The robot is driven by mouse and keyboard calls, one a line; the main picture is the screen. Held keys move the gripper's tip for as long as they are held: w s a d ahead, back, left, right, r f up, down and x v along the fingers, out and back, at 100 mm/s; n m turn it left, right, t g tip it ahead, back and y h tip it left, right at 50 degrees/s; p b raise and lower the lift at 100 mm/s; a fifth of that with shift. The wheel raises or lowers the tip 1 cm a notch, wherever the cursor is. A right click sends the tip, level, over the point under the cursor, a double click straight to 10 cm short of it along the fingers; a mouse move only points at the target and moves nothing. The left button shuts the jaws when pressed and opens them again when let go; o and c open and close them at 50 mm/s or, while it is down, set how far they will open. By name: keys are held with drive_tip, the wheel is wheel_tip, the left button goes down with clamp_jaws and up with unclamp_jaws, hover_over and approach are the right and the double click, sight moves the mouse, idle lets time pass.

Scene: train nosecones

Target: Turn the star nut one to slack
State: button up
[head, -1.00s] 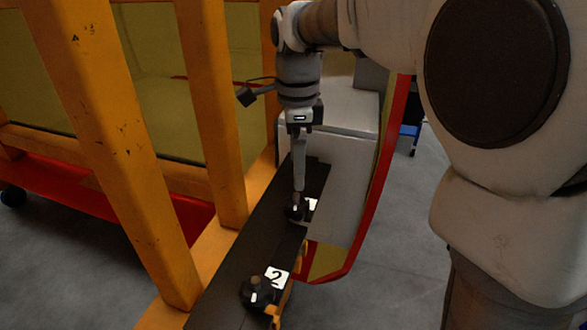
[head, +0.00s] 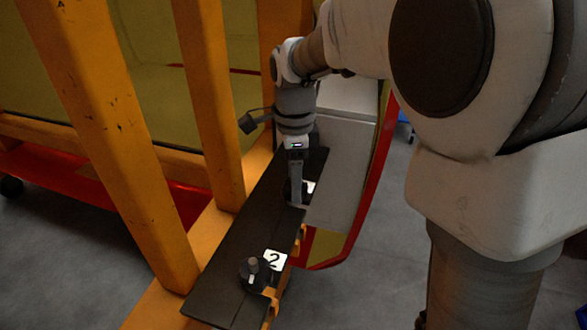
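Star nut one is a dark knob beside a white label (head: 309,187) on the black plank, largely hidden behind my gripper. My gripper (head: 296,200) points straight down at that nut, its fingertips at the nut's height. The fingers appear edge-on as one narrow grey shape, so I cannot tell whether they are open or closed on the nut. A second black star nut (head: 254,275) sits nearer on the same plank, beside a white label reading 2 (head: 275,260).
The black plank (head: 228,260) lies along an orange frame whose upright posts (head: 208,100) stand close on the left of my arm. A red-edged nosecone panel (head: 370,200) stands to the right of the plank. Grey floor (head: 375,285) is open at the lower right.

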drive_tip(key=c, duration=1)
drive_tip(key=shift+o, duration=0.2)
